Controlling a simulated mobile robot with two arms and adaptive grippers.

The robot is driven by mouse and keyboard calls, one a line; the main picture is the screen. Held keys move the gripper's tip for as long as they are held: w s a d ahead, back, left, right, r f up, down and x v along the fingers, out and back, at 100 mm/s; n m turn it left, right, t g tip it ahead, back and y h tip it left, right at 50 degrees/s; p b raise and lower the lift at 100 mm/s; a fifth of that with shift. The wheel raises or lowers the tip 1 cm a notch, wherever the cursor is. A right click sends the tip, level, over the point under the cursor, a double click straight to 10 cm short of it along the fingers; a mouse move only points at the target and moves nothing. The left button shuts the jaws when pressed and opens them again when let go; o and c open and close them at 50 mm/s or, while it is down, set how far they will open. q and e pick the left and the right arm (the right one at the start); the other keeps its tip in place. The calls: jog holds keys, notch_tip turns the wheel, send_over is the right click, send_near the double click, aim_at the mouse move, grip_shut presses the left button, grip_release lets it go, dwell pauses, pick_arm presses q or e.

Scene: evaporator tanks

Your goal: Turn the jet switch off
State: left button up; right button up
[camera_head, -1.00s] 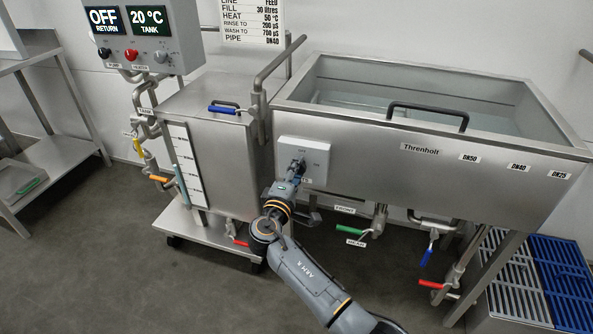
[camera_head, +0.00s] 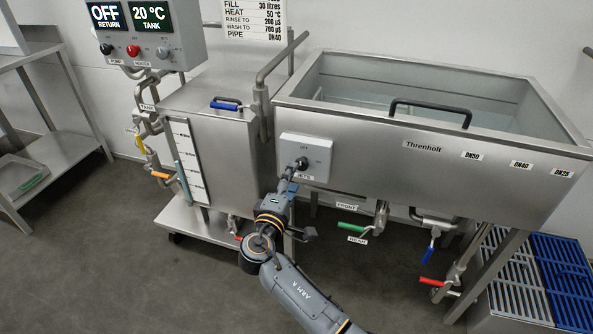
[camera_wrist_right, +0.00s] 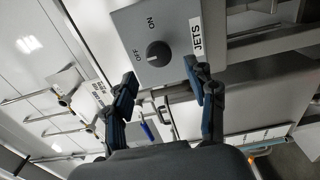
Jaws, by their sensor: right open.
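The jet switch is a black round knob (camera_head: 302,163) on a grey box (camera_head: 318,146) at the front left of the large steel tank (camera_head: 450,165). In the right wrist view the knob (camera_wrist_right: 158,53) sits between printed OFF and ON marks, with a JETS label (camera_wrist_right: 196,36) beside it. A short pale mark shows on the knob's OFF side. My right gripper (camera_head: 291,178) is just below and in front of the knob. In the wrist view its fingers (camera_wrist_right: 160,76) are spread, empty, and apart from the knob. My left gripper is not in view.
A control panel (camera_head: 150,30) reading OFF and 20 °C is at upper left. A smaller steel tank (camera_head: 215,155) on a cart stands left of my arm. Valves with green (camera_head: 351,227), blue (camera_head: 427,255) and red (camera_head: 430,282) handles hang below the large tank.

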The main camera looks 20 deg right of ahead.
jog(key=v, duration=0.7)
jog(key=shift+w, duration=0.1)
